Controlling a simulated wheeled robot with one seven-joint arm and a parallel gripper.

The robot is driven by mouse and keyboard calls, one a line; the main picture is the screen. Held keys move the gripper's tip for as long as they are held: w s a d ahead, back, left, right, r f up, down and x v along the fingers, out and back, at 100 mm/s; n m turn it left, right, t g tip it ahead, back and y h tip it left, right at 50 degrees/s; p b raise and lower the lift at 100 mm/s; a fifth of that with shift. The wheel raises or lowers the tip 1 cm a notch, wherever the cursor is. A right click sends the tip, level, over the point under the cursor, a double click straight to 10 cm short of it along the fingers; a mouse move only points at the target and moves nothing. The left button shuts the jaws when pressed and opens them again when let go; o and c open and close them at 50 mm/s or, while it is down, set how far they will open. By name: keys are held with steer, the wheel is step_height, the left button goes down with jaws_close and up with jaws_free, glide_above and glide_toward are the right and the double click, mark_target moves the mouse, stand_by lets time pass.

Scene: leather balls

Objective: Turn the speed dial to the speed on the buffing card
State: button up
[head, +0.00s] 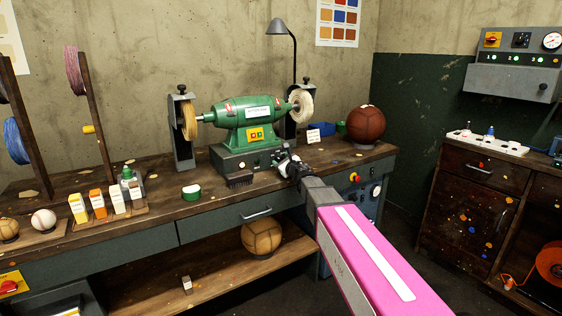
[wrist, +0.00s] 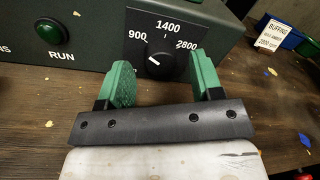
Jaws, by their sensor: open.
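The speed dial (wrist: 160,60) is a round black knob on a dark plate marked 900, 1400 and 2800. Its white pointer mark points up and left, towards 900. My gripper (wrist: 159,66) is open, with one green finger on each side of the dial; I cannot tell whether either touches it. The buffing card (wrist: 278,36) is small and white and seems to read 2800. It also shows on the bench in the head view (head: 313,136). In the head view my gripper (head: 288,167) is at the front of the green buffing machine (head: 247,122) and hides the dial.
A green RUN button (wrist: 53,32) is left of the dial. A blue tray (wrist: 284,30) lies by the card.

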steer(key=shift+w+a, duration=0.25)
steer(key=shift+w, duration=0.2)
steer(key=c, duration=0.9)
